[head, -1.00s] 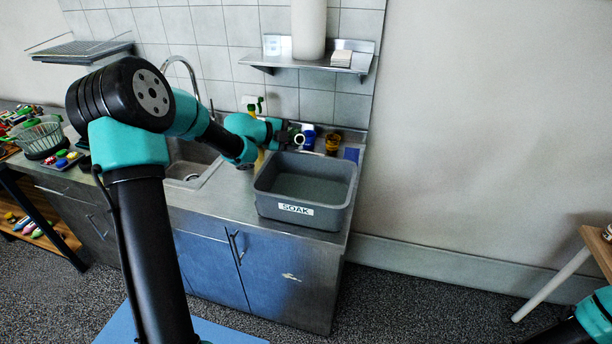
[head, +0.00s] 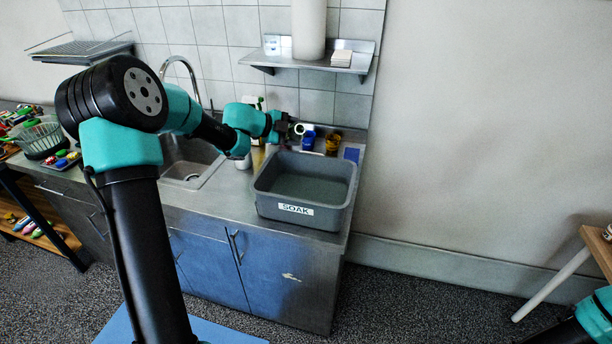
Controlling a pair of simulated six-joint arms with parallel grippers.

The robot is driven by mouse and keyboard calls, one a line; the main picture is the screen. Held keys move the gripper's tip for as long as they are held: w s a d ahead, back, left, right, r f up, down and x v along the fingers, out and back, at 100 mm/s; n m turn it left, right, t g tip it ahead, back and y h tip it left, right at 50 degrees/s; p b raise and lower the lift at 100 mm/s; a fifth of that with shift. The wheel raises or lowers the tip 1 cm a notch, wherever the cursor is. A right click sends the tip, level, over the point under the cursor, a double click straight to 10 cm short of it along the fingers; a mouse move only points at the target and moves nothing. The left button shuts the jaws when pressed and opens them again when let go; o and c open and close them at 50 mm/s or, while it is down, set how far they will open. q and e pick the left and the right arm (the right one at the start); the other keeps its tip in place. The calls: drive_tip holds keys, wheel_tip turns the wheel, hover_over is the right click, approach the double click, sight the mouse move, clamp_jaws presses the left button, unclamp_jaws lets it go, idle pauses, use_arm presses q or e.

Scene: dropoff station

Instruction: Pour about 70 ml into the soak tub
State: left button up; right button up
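The grey soak tub (head: 262,203), labelled SOAK, stands on the steel counter near its right end. It is open, and its floor looks grey-green; I cannot tell how much liquid is in it. My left gripper (head: 290,128) is just above and behind the tub's back-left rim. A small white ring-shaped thing (head: 299,129) is at its fingertips; the fingers are too small and dark to tell if they hold it. A blue container (head: 309,141) and an amber container (head: 333,144) stand behind the tub. My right gripper is out of view; only part of that arm shows at lower right.
A spray bottle (head: 252,103) stands behind my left arm. The sink (head: 184,172) with its tap is left of the tub. A green basket (head: 40,139) sits far left. Bare wall lies right of the counter.

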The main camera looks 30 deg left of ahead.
use_arm(q)
drive_tip(key=shift+s+d+r+n+g, duration=0.2)
drive_tip(key=shift+r+n+g, duration=0.1)
drive_tip(key=shift+r, duration=0.1)
drive_tip(key=shift+s+d+r+n+g+h, duration=0.2)
drive_tip(key=shift+n+g+h, duration=0.1)
drive_tip(key=shift+n+h, duration=0.25)
drive_tip(key=shift+w+a+r+n+g+h, duration=0.15)
drive_tip(key=shift+n+g+h, duration=0.25)
drive_tip(key=shift+n, duration=0.2)
drive_tip(key=shift+w+d+r+n+g+h, duration=0.1)
drive_tip(key=shift+n+g+h, duration=0.15)
drive_tip(key=shift+n+g, duration=0.25)
drive_tip(key=shift+w+f+n+g+h, duration=0.15)
drive_tip(key=shift+n+g+h, duration=0.45)
drive_tip(key=shift+n+h, duration=0.5)
